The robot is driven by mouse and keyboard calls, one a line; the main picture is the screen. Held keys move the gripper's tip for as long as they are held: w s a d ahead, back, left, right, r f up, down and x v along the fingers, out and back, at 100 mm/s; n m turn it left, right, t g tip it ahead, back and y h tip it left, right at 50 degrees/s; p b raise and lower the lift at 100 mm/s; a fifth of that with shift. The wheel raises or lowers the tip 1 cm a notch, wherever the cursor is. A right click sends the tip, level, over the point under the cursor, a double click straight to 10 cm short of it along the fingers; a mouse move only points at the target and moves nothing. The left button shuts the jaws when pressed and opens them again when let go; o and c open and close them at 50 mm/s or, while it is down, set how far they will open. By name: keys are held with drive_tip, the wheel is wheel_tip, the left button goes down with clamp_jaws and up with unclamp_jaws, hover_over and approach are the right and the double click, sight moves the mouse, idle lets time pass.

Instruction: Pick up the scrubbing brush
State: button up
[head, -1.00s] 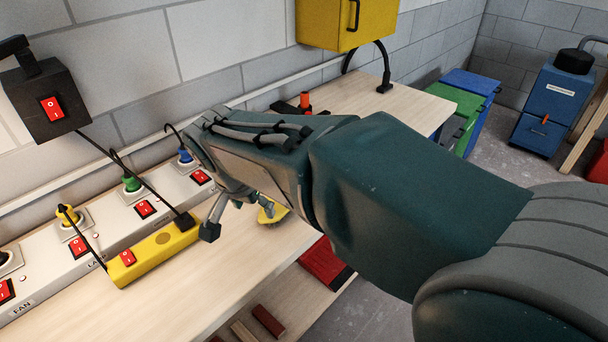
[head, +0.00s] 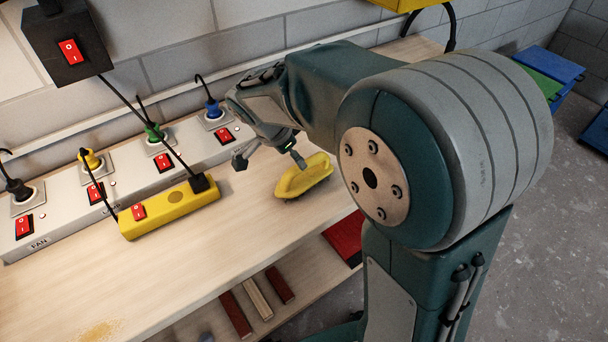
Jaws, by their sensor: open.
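The scrubbing brush (head: 304,176) has a yellow body with dark bristles underneath. It lies on the light wooden bench top near the front edge, in the middle of the head view. My gripper (head: 268,163) is open. One finger is at the left, above the bench, and the other reaches close to the brush's left part. I cannot tell whether that finger touches the brush. My arm hides the bench to the right of the brush.
A yellow power strip (head: 168,212) lies left of my gripper. A grey socket rail (head: 130,178) with coloured plugs and red switches runs along the wall. Battens (head: 257,298) lie on the shelf below. The bench top (head: 120,275) at front left is mostly clear.

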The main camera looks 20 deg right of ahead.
sight(304, 176)
drive_tip(key=shift+d+f, duration=0.15)
drive_tip(key=shift+f, duration=0.2)
drive_tip(key=d+f, duration=0.3)
drive_tip(key=f, duration=0.1)
drive_tip(key=shift+w+d+f, duration=0.1)
drive_tip(key=shift+w, duration=0.2)
drive_tip(key=shift+a, duration=0.4)
drive_tip(key=c, duration=0.9)
clamp_jaws()
